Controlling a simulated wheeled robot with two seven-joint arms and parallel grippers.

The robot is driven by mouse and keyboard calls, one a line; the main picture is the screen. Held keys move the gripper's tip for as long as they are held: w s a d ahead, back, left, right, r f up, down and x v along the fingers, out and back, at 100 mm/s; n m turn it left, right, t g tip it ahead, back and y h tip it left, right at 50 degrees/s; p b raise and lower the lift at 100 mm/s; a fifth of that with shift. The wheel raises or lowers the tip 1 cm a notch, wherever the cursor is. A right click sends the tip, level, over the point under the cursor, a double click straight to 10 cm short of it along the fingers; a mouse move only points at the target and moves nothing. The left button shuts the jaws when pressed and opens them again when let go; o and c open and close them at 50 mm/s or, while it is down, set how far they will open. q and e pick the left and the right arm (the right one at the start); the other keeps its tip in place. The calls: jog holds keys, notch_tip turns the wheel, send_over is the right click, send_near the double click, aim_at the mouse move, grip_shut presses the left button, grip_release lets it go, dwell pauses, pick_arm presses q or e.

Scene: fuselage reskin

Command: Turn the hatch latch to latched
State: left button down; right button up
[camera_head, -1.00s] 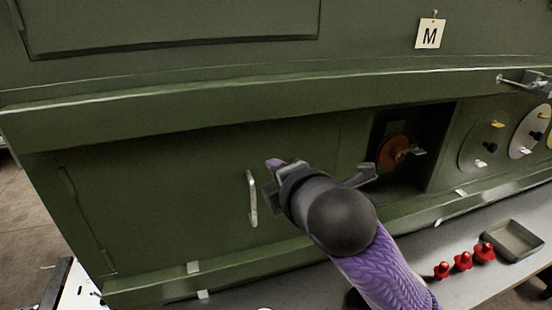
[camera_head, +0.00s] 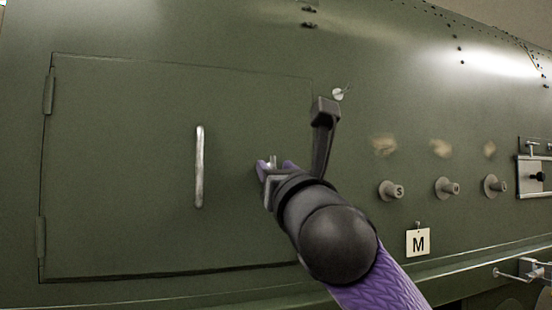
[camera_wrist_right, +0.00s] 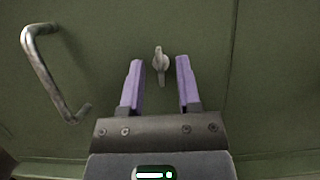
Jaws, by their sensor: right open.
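The hatch (camera_head: 120,170) is a large green door with hinges on its left edge and a pale upright bar handle (camera_head: 199,166). The hatch latch (camera_head: 273,162) is a small grey lever near the right edge of the hatch, partly hidden by my gripper in the head view. My right gripper (camera_head: 275,168) is open, its purple fingers at the latch. In the right wrist view the latch (camera_wrist_right: 161,64) stands nearly upright between the two open fingertips, with a gap on each side. I cannot tell how deep the fingers reach around it. My left gripper is not in view.
The bar handle (camera_wrist_right: 52,75) is left of the fingers in the wrist view. Right of my arm, several round knobs (camera_head: 391,190) stick out of the green skin, above an M tag (camera_head: 418,242). A small pale disc (camera_head: 338,94) sits above right of the gripper.

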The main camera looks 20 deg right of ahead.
jog(key=shift+w, duration=0.25)
jog(key=shift+c, duration=0.3)
grip_shut()
